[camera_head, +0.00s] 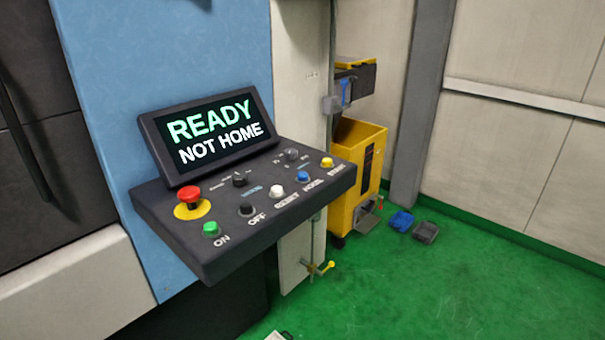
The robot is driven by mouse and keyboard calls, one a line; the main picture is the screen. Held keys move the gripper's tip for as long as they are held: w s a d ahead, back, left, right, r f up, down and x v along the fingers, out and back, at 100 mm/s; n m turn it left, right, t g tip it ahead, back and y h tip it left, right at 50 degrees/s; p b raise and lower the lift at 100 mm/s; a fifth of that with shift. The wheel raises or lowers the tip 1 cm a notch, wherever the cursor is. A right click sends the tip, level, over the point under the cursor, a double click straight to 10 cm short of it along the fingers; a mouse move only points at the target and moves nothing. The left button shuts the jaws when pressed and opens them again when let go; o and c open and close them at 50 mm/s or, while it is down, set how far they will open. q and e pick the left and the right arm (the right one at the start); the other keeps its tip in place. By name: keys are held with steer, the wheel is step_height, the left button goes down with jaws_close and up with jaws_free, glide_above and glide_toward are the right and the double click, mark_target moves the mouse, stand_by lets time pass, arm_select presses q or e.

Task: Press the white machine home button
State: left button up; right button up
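A dark control panel (190,235) juts out from a blue machine front. Its screen (215,135) reads "READY" and "NOT HOME". The white button (276,191) is in the middle of the front row, with a label that looks like "RESET". Right of it is a blue button (303,177), whose small label looks like "HOME". A green button (211,228) marked "ON" and a black button (246,208) marked "OFF" are to the left, and a yellow button (327,162) is at the right end.
A red mushroom button (190,196) on a yellow base stands up at the panel's left. Two dark knobs sit behind the row. A yellow bin (358,190) stands behind right, with blue (401,221) and grey (425,232) pieces on the green floor.

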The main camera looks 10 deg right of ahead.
jaws_close()
steer(key=shift+d, duration=0.1)
stand_by(1.1)
